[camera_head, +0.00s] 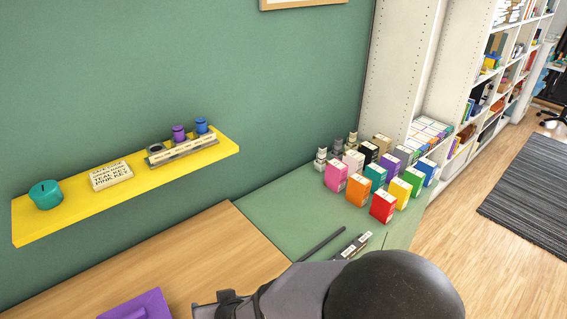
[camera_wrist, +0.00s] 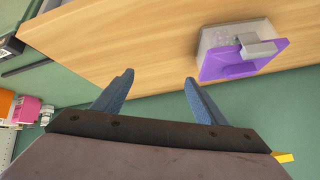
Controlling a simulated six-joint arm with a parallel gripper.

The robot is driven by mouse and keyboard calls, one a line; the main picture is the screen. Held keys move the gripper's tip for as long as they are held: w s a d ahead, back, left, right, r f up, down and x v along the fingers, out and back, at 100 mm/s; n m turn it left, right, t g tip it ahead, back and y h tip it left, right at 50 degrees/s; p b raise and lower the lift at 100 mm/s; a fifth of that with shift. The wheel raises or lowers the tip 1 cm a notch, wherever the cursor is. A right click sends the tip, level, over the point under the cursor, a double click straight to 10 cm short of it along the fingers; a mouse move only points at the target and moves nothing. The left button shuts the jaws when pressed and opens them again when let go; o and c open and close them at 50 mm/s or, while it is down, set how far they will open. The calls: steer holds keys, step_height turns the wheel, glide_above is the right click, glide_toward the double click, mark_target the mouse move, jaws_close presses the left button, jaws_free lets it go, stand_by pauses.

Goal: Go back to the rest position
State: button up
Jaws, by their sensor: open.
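My gripper (camera_wrist: 159,84) is open and empty in the wrist view, its two blue fingers spread apart with wooden table top (camera_wrist: 130,35) and a strip of green behind them. In the head view my dark arm covers the bottom middle, and part of my gripper (camera_head: 228,303) shows over the table (camera_head: 200,262). A box with a purple lid (camera_wrist: 246,61) and a grey handle stands on the table to the right of the fingers, apart from them. Its purple part (camera_head: 140,307) also shows at the bottom left of the head view.
A yellow wall shelf (camera_head: 75,217) holds a teal pot (camera_head: 45,194), a lettered sign (camera_head: 111,175) and purple and blue jars. Several coloured boxes (camera_head: 383,206) stand on the green surface (camera_head: 285,215). Dark bars (camera_head: 352,246) lie near my arm. White bookshelves stand at right.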

steer(key=s+d+r+m+g+h+p, duration=0.1)
steer(key=s+d+r+g+h+p, duration=0.1)
steer(key=d, duration=0.9)
steer(key=s+d+r+m+g+h+p, duration=0.2)
steer(key=d+r, duration=0.1)
steer(key=d, duration=0.8)
steer(key=s+d+r+m+g+h+p, duration=0.1)
steer(key=s+d+r+g, duration=0.1)
steer(key=d, duration=1)
steer(key=f+b, duration=0.5)
steer(key=shift+s+a+f, duration=0.15)
steer(key=shift+a+f, duration=0.05)
steer(key=shift+a, duration=0.05)
